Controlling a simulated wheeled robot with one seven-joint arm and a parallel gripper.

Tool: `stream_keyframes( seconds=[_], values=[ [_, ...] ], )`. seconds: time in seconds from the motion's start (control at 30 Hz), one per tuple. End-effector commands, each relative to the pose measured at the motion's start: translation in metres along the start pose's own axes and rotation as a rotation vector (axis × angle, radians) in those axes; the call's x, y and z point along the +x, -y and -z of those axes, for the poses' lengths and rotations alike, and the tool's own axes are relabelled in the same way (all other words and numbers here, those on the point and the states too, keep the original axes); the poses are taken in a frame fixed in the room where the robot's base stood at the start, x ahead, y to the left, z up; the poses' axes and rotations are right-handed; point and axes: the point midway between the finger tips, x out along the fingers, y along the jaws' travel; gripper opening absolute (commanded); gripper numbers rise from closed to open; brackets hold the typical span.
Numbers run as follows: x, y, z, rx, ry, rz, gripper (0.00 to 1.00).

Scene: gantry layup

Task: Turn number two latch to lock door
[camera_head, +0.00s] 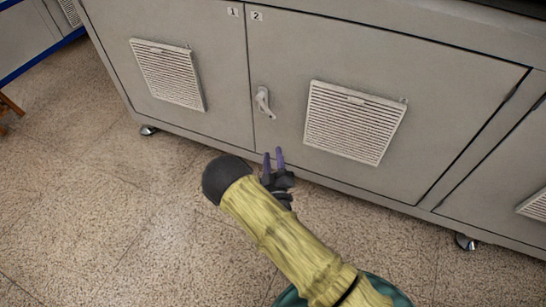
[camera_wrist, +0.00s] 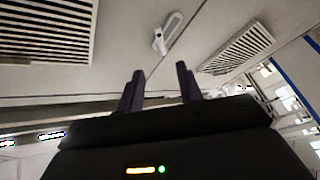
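Door number two (camera_head: 430,98) is the grey cabinet door marked "2" and looks closed. Its latch (camera_head: 263,102) is a small light lever near the door's left edge, beside the seam with door one. The lever hangs downward, slightly slanted. My gripper (camera_head: 273,154) is below the latch in the head view, apart from it, with two purple fingers pointing towards the cabinet. In the wrist view the fingers (camera_wrist: 160,72) are spread with nothing between them. The latch (camera_wrist: 165,33) shows beyond them, near the top middle.
Door one (camera_head: 115,50) with its vent (camera_head: 168,73) is at the left. Door two's vent (camera_head: 355,120) is right of the latch. The cabinet stands on casters (camera_head: 466,242) above a speckled floor (camera_head: 90,200). The space around the latch is free.

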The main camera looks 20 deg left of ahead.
Motion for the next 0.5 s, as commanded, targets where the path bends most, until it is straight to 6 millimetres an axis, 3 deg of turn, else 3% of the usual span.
stream_keyframes(
  seconds=[0.07,0.23,0.37,0.5],
  values=[
    [0.0,0.0,0.0,0.0,0.0,0.0,0.32],
    [0.008,-0.01,-0.004,0.02,0.045,-0.005,0.0],
    [0.025,-0.035,-0.019,0.078,0.178,-0.011,0.0],
    [0.042,-0.076,-0.042,0.19,0.392,-0.008,0.0]
  ],
)
